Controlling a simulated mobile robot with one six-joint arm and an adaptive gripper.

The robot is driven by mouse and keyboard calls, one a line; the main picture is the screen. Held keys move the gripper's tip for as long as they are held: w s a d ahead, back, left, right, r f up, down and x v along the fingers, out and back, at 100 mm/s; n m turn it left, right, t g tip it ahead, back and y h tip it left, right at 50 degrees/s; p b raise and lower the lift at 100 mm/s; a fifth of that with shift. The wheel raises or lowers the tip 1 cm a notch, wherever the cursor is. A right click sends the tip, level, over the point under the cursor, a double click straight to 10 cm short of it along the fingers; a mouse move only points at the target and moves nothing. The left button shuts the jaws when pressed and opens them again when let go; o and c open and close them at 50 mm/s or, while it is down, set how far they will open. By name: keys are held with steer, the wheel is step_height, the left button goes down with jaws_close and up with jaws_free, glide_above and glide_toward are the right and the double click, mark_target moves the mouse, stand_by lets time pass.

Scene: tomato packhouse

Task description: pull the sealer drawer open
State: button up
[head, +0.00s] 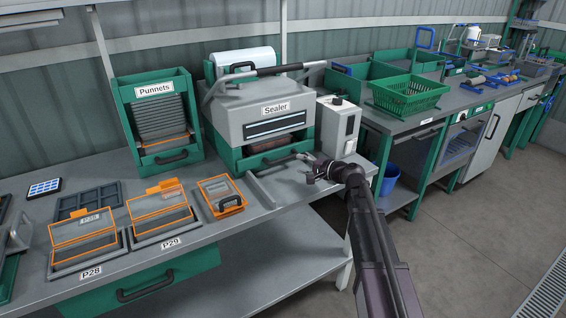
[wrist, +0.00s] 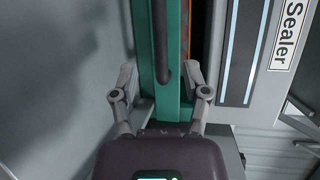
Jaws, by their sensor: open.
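The grey sealer (head: 265,110) stands on the bench with its label facing front; part of it and its label also show in the wrist view (wrist: 285,50). Its green drawer (head: 240,164) is low in the front, with a dark bar handle (head: 280,159). In the wrist view the green drawer front (wrist: 144,40) runs upright and the dark handle (wrist: 161,45) lies along it. My gripper (head: 304,160) is at the right end of the drawer front. Its fingers (wrist: 160,70) are open, one on each side of the handle's end. I cannot tell whether they touch it.
A white control box (head: 338,128) stands close right of my gripper. The green punnet dispenser (head: 157,120) is left of the sealer. Trays P28 (head: 88,266) and P29 (head: 165,236) and an orange-edged punnet (head: 220,196) lie on the bench. A raised lever bar (head: 265,71) crosses the sealer's top.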

mark_target(285, 161)
steer(key=b+x, duration=0.1)
steer(key=x, duration=0.7)
steer(key=shift+w, duration=0.1)
jaws_close()
